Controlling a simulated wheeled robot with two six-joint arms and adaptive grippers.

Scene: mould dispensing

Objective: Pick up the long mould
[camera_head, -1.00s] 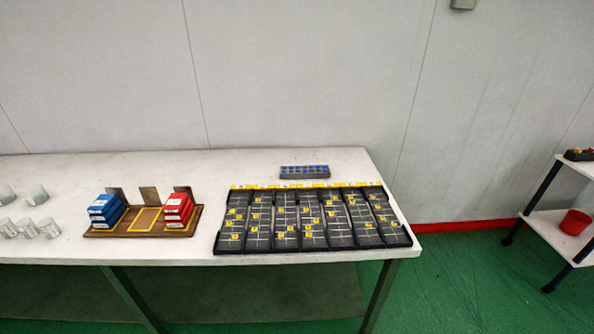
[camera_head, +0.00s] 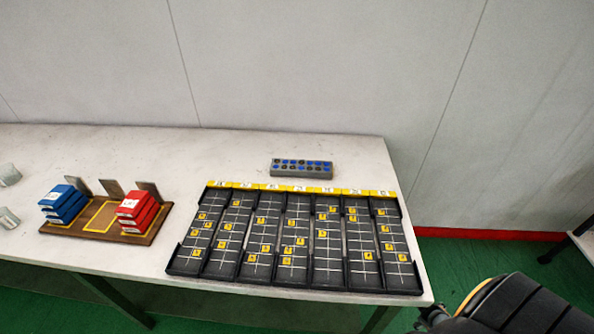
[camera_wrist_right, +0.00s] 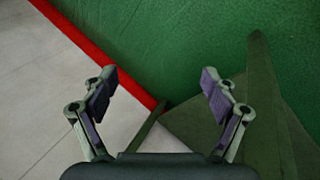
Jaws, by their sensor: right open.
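The long mould (camera_head: 301,167), a grey bar with rows of blue and dark round spots, lies flat on the white table behind the tray rack. My right gripper (camera_wrist_right: 160,88) is open and empty in the right wrist view, with green and grey floor and a red strip beyond its fingers. In the head view my right arm enters at the lower right, off the table's right front corner and well apart from the mould. My left gripper is not in view.
Several black trays (camera_head: 297,269) with yellow labels fill the table's right front. A wooden holder (camera_head: 60,229) with blue boxes (camera_head: 65,203) and red boxes (camera_head: 138,209) stands left. Glass jars (camera_head: 8,175) sit at the left edge. The white table (camera_head: 215,153) is clear around the mould.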

